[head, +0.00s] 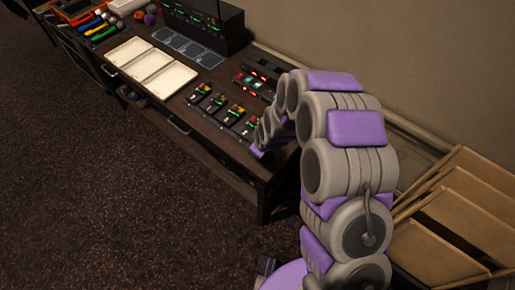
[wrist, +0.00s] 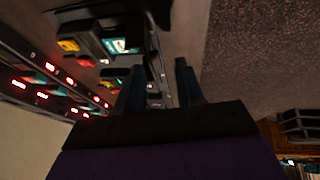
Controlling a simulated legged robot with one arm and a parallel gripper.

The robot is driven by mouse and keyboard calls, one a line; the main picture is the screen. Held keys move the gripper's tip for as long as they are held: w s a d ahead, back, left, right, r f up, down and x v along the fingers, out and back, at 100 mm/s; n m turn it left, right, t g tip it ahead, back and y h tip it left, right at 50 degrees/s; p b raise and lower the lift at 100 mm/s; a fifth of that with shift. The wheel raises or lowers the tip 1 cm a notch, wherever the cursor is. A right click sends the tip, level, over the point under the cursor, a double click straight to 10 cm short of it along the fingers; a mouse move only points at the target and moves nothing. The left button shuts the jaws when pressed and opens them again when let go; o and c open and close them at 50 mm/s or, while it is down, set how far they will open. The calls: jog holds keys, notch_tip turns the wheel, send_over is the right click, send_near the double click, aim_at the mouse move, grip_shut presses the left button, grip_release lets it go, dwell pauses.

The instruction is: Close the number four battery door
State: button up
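Several small black devices (head: 231,115) with red, yellow and green parts stand in a row near the front edge of the desk (head: 190,128). No number can be read on them, and I cannot make out a battery door or whether one is open. My gripper (wrist: 160,65) shows two dark fingers apart with nothing between them. In the wrist view, a black device (wrist: 122,45) with a lit greenish screen lies just beyond the left finger. In the head view my arm bends down to the desk's right end, and the fingertips are hidden there.
A rack (head: 258,82) with red lights stands behind the row. White trays (head: 150,66) and a large black unit (head: 203,25) are farther left. Cardboard-like panels (head: 470,195) lean at the right. Open carpet (head: 90,200) lies in front of the desk.

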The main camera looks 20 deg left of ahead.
jog(key=shift+a+f, duration=0.1)
jog(key=shift+f, duration=0.2)
jog(key=shift+w, duration=0.1)
jog(key=shift+d+r, duration=0.1)
jog(key=shift+d, duration=0.65)
jog(key=shift+a, duration=0.1)
jog(key=shift+c, duration=1.3)
jog(key=shift+a, duration=0.5)
grip_shut()
jog(key=shift+d, duration=0.35)
